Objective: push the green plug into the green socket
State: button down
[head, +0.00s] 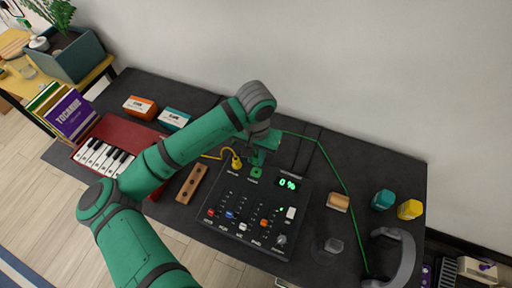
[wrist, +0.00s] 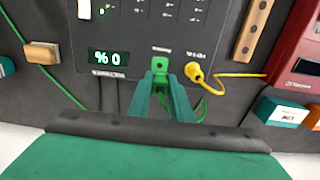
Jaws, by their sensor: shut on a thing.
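The green socket (head: 256,172) is on the top edge of the black mixer panel (head: 225,200); its dark hole shows in the wrist view (wrist: 161,52). My gripper (head: 261,157) is just above and behind the socket. In the wrist view my green fingers (wrist: 163,88) point at the socket and are closed on the green plug (wrist: 161,79), which is mostly hidden between them. The plug appears close in front of the hole and apart from it; the exact gap is hard to tell. A green cable (head: 319,142) runs from behind my gripper to the right.
A yellow plug (head: 237,163) with a yellow cable sits right beside the green socket. The panel display (head: 288,184) reads 0 %. A wooden block (head: 191,184) and red keyboard (head: 110,150) lie left; a sponge-like block (head: 338,202), two jars and headphones (head: 398,258) lie right.

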aim_at(256, 157)
jog(key=shift+f, duration=0.1)
jog(key=shift+f, duration=2.8)
jog(key=shift+s+f, duration=0.1)
jog(key=shift+f, duration=0.5)
dwell(0.8)
jog(key=c, duration=1.5)
grip_release()
jog(key=shift+c, duration=0.2)
notch_tip(256, 157, up, 11)
jog(key=shift+f, duration=0.1)
